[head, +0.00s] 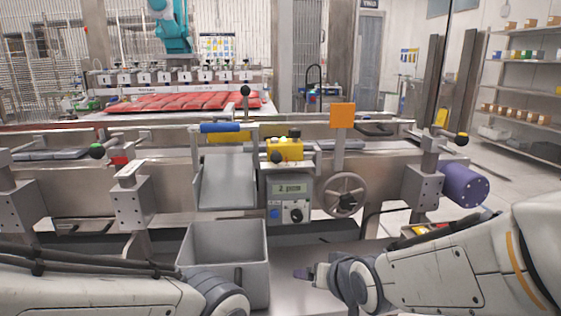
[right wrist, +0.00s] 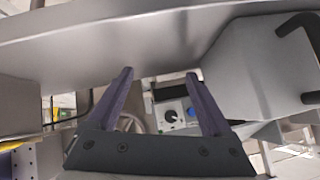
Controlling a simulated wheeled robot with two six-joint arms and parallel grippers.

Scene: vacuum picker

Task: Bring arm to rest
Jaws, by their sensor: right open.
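My right arm (head: 440,275) comes in from the right in the head view. Its gripper (head: 304,273) is low in front of the machine, right of the grey bin. In the right wrist view the two purple fingers of my right gripper (right wrist: 160,74) stand apart with nothing between them. My left arm (head: 90,293) lies along the bottom left of the head view, its wrist in front of the grey bin. The left gripper itself does not show.
A grey open bin (head: 255,250) stands close between the arms, below a grey chute (head: 226,182). The machine has a control box (head: 289,198), a handwheel (head: 345,195) and a purple cylinder (head: 464,185). Shelves (head: 525,80) stand far right. The wrist view shows metal panels (right wrist: 110,35) close ahead.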

